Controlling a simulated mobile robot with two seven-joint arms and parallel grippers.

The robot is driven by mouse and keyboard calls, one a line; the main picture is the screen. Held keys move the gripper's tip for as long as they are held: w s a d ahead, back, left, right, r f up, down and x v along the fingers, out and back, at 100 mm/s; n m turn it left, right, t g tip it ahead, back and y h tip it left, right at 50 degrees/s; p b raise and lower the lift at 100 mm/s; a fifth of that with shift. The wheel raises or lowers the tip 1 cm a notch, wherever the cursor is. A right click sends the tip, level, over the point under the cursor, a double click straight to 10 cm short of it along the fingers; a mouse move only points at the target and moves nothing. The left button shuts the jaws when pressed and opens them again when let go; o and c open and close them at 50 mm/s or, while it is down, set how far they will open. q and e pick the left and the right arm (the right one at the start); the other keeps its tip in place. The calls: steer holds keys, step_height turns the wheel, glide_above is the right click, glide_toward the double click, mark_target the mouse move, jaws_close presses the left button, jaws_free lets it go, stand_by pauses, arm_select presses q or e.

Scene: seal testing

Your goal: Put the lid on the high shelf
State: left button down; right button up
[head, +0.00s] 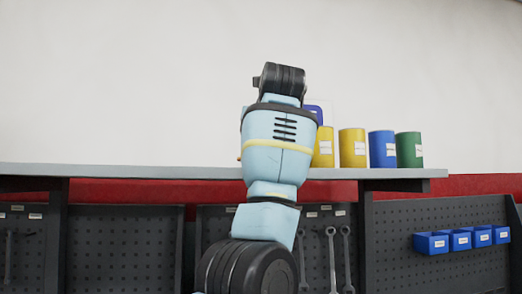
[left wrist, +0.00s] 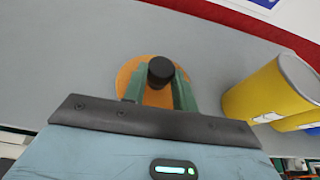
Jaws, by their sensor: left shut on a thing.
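The lid (left wrist: 130,77) is an orange disc with a black knob (left wrist: 161,71), seen in the left wrist view. My left gripper (left wrist: 161,88) has its green fingers on both sides of the knob and is shut on it. The lid is over the grey shelf (left wrist: 70,60); I cannot tell whether it touches the surface. The shelf (head: 110,171) also shows in the head view as a long grey board. There my left arm stands in front of it and hides the gripper and the lid. My right gripper is in neither view.
Yellow cans (head: 352,147), a blue can (head: 382,149) and a green can (head: 409,150) stand on the shelf, right of my arm. A yellow can (left wrist: 270,92) is close right of the lid. Tools and blue bins (head: 431,243) hang on pegboards below.

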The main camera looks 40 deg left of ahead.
arm_select(q)
steer(key=shift+s+f, duration=0.1)
steer(key=shift+f, duration=0.7)
steer(key=shift+d+f, duration=0.1)
steer(key=shift+f, duration=0.05)
steer(key=c, duration=1.1)
jaws_free()
steer(key=shift+s+d+r, duration=0.1)
steer(key=shift+d+r, duration=0.1)
steer(key=shift+d, duration=0.05)
steer(key=v, duration=1.1)
steer(key=shift+s+d, duration=0.15)
